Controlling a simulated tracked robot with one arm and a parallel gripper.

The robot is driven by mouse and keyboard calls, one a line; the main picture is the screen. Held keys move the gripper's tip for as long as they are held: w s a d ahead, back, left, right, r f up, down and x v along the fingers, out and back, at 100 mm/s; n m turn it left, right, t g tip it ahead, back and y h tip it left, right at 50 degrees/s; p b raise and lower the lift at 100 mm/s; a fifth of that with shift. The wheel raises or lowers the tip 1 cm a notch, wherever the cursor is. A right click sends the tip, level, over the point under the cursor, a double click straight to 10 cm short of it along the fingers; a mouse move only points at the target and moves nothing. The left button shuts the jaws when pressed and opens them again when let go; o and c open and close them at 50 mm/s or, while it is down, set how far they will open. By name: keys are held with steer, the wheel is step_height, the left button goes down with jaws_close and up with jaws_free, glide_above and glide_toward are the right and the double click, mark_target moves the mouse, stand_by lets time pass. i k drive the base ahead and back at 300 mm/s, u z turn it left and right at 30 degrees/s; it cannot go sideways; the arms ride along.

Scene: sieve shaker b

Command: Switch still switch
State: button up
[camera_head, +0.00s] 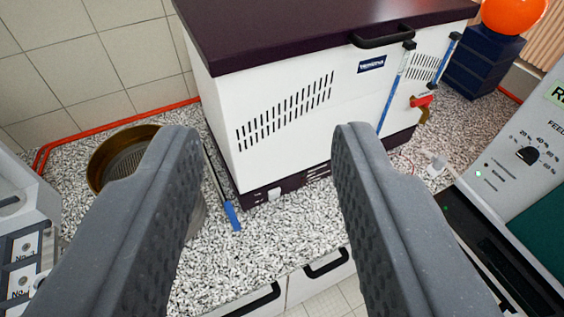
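My gripper (266,132) is open, with its two grey fingers spread wide and nothing between them. Beyond the fingers stands a white cabinet-like unit (290,125) with a dark purple lid, vent slots and a blue label; it may be the still. A small pale part (274,194), possibly a switch, sits low on its dark base, between the fingers in the picture and apart from them. I cannot tell its position. A red-handled tap (421,101) is on the unit's right part.
A brass-coloured sieve (113,160) stands left, partly behind the left finger. A blue-handled tool (232,215) lies on the speckled counter (275,237). A control panel with a knob (527,155) is at right. Dark blue boxes (482,66) and an orange ball-shaped object (514,12) are at the back right.

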mark_target(275, 193)
steer(key=z, duration=1.45)
steer(key=k, duration=0.95)
steer(key=u, duration=1.1)
steer(key=i, duration=1)
steer(key=z, duration=0.05)
